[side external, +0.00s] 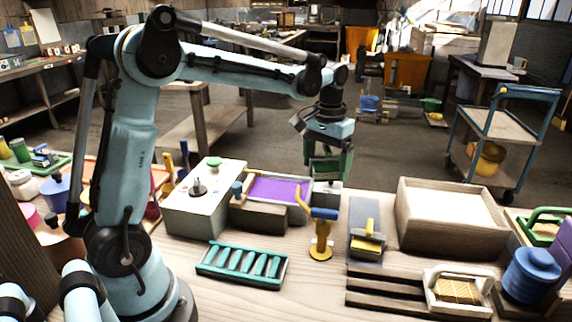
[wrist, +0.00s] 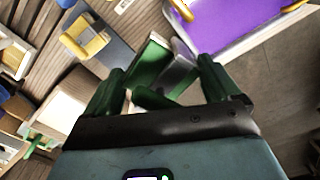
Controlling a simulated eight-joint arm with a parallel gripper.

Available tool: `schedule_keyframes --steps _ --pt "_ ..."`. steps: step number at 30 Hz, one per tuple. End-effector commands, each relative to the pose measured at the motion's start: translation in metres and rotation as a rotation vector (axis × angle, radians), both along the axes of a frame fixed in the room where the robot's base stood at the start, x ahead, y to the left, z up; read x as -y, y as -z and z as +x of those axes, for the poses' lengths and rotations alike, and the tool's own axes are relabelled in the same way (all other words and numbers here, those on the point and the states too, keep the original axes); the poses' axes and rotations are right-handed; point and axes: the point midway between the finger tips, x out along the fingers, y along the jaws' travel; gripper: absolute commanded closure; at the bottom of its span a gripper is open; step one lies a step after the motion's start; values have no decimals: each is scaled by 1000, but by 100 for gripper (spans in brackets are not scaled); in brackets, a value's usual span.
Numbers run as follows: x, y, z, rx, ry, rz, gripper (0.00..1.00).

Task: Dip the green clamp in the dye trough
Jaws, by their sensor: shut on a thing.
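My gripper (side external: 327,172) is at the right end of the dye trough (side external: 262,217), which holds flat purple dye (side external: 280,188). The gripper is shut on the green clamp (wrist: 150,64), which has a green part and a grey part between the dark green fingers in the wrist view. In the side view the clamp is hard to tell from the green fingers. In the wrist view the purple dye (wrist: 215,24) lies beyond and to the right of the clamp, which looks outside the trough's rim. I cannot tell its height.
A yellow tool with a blue handle (side external: 321,240) stands in front of the trough. A grey block with a yellow handle (side external: 366,238) and a wooden box (side external: 450,235) are to the right. A teal rack (side external: 243,264) lies in front; a pale box (side external: 198,211) stands left.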

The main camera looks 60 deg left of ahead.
Motion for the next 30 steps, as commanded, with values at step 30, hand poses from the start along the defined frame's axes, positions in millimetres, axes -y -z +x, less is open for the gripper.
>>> schedule_keyframes --steps 30 --pt "-99 27 -66 1 -232 0 48"
